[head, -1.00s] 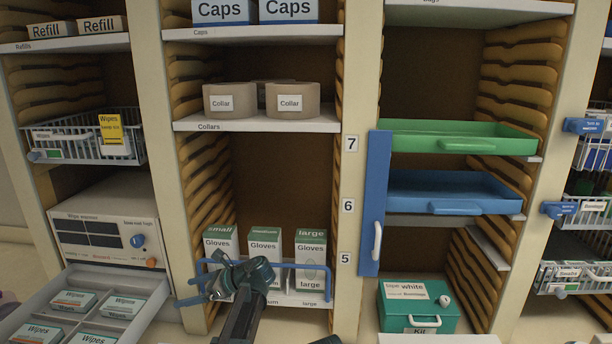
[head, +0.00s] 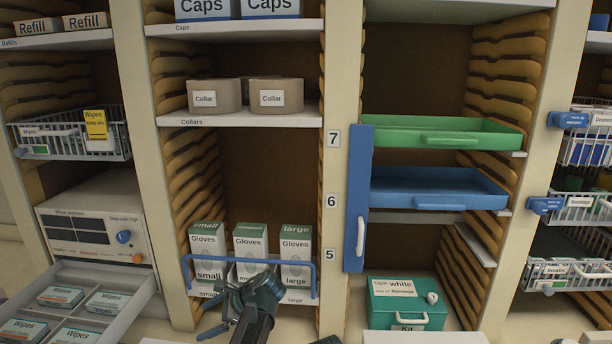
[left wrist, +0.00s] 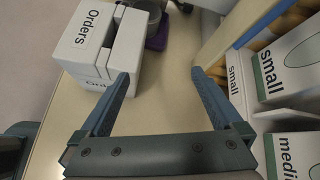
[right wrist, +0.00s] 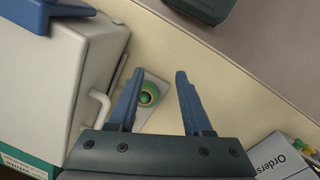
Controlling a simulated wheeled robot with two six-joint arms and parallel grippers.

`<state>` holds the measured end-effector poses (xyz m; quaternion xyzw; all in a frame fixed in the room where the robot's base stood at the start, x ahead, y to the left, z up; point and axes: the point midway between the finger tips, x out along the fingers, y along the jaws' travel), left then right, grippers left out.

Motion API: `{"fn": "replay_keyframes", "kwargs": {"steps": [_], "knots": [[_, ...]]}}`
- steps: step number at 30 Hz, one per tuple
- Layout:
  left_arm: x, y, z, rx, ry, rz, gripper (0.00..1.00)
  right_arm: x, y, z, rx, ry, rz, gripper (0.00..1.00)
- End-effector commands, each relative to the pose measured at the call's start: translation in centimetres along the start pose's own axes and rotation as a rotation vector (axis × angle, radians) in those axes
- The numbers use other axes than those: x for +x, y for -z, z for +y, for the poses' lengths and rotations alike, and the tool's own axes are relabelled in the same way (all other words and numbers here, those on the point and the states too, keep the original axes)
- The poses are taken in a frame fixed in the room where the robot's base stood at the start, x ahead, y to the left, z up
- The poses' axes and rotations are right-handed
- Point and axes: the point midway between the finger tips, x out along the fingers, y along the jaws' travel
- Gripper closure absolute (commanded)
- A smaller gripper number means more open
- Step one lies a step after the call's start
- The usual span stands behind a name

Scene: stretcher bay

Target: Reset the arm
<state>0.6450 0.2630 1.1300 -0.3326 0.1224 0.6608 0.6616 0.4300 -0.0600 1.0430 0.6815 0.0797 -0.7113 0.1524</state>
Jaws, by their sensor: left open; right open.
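My left gripper (head: 236,306) is in front of the glove shelf, low in the head view, and covers part of the lower blue rail. In the left wrist view its jaws (left wrist: 160,76) are open with only bare counter between them. Glove boxes stand to its right there, a small one (left wrist: 285,65) nearest, and a white Orders box (left wrist: 82,42) stands to its left. My right gripper shows in the right wrist view with open jaws (right wrist: 160,74). A green round thing on a pale plate (right wrist: 150,94) lies below and behind its left finger. The jaws look empty.
A blue rail (head: 313,278) fronts the glove boxes. A blue upright panel (head: 357,200) with a white handle stands right of them. A green kit box (head: 405,318) sits low at right. An open drawer of wipes (head: 118,322) juts out at lower left.

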Motion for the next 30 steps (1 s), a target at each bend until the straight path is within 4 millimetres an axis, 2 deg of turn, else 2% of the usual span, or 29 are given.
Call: {"fn": "replay_keyframes", "kwargs": {"steps": [1,5,7,12,15,18,23,30], "knots": [[-0.2,1.0,1.8,-0.047,-0.009,0.039,0.0,0.5,0.0,-0.1,0.0,0.0,0.0,0.5],[-1.3,4.1,5.7,-0.205,-0.058,0.156,0.0,1.2,0.1,-0.1,-0.001,0.0,0.0,0.5],[-2.2,6.1,8.5,-0.308,-0.105,0.231,0.0,1.7,0.1,-0.2,-0.001,0.0,0.0,0.5],[-5.4,11.4,17.0,-0.609,-0.311,0.42,0.0,3.1,0.2,-0.3,-0.001,0.0,0.0,0.5],[-7.3,13.6,21.0,-0.749,-0.449,0.485,0.0,3.7,0.2,-0.3,-0.001,0.0,0.0,0.5],[-8.9,14.9,23.9,-0.844,-0.56,0.516,0.0,4.0,0.2,-0.4,-0.002,0.0,0.0,0.5],[-10.2,15.8,25.9,-0.918,-0.657,0.53,0.0,4.2,0.2,-0.4,-0.002,0.0,0.0,0.5],[-10.5,15.9,26.1,-0.93,-0.671,0.53,0.0,4.2,0.2,-0.4,-0.002,0.0,0.0,0.5]]}}
